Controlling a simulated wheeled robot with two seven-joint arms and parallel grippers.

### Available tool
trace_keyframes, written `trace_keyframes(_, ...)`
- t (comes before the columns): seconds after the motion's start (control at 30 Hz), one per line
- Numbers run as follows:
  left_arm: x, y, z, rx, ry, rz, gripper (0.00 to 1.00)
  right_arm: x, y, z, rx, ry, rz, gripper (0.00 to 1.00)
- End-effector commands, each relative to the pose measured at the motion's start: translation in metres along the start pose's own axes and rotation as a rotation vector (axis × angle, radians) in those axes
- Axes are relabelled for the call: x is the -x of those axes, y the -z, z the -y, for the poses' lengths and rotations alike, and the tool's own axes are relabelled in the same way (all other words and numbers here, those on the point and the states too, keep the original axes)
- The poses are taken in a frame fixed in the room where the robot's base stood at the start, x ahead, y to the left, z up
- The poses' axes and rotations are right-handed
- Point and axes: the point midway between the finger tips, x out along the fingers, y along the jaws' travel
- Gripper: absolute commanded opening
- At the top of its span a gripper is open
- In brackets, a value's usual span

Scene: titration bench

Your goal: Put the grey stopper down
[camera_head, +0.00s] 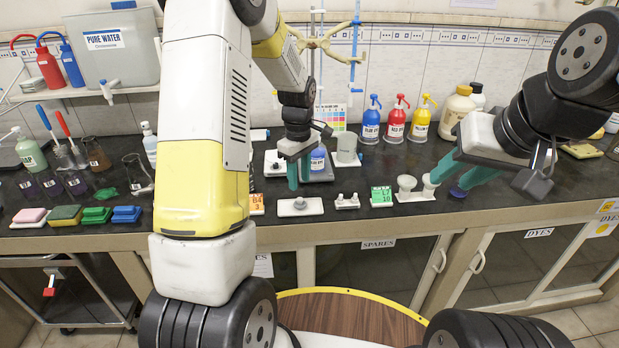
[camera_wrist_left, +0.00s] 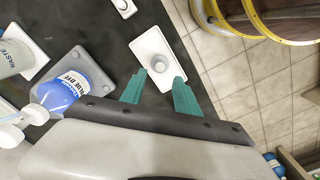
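The grey stopper (camera_head: 299,203) rests on a small white plate (camera_head: 315,209) near the bench's front edge. In the left wrist view the stopper (camera_wrist_left: 157,65) sits on the white plate (camera_wrist_left: 150,42), just beyond my fingertips. My left gripper (camera_head: 299,182) is above the plate with its teal fingers apart. The wrist view shows a clear gap in the left gripper (camera_wrist_left: 161,77), with nothing held.
A blue dye bottle (camera_head: 318,160) stands on a grey pad close behind my left gripper. Right of the plate are a small white holder (camera_head: 347,202), a green card (camera_head: 381,196) and a white stand with knobs (camera_head: 415,194). Coloured pads (camera_head: 65,215) lie at left.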

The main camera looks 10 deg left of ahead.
Motion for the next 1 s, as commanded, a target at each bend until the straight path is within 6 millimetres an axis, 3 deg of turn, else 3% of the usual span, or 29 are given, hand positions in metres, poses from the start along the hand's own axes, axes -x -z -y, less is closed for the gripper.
trace_keyframes(0.1, 0.026, 0.000, -0.001, 0.000, -0.004, -0.003, 0.37, 0.000, 0.000, 0.000, 0.000, 0.000, 0.000, 0.36)
trace_keyframes(0.37, 0.055, -0.001, 0.000, -0.003, -0.003, 0.000, 0.37, 0.000, 0.000, 0.000, 0.000, 0.000, 0.000, 0.36)
trace_keyframes(0.53, 0.089, -0.009, 0.015, -0.092, -0.057, -0.009, 0.37, 0.000, 0.000, 0.000, 0.000, 0.000, 0.000, 0.36)
trace_keyframes(0.8, 0.176, -0.057, 0.086, -0.481, -0.253, -0.095, 0.37, 0.000, 0.000, 0.000, 0.000, 0.000, 0.000, 0.36)
trace_keyframes(1.0, 0.209, -0.097, 0.147, -0.784, -0.376, -0.222, 0.37, 0.000, 0.000, 0.000, 0.000, 0.000, 0.000, 0.36)
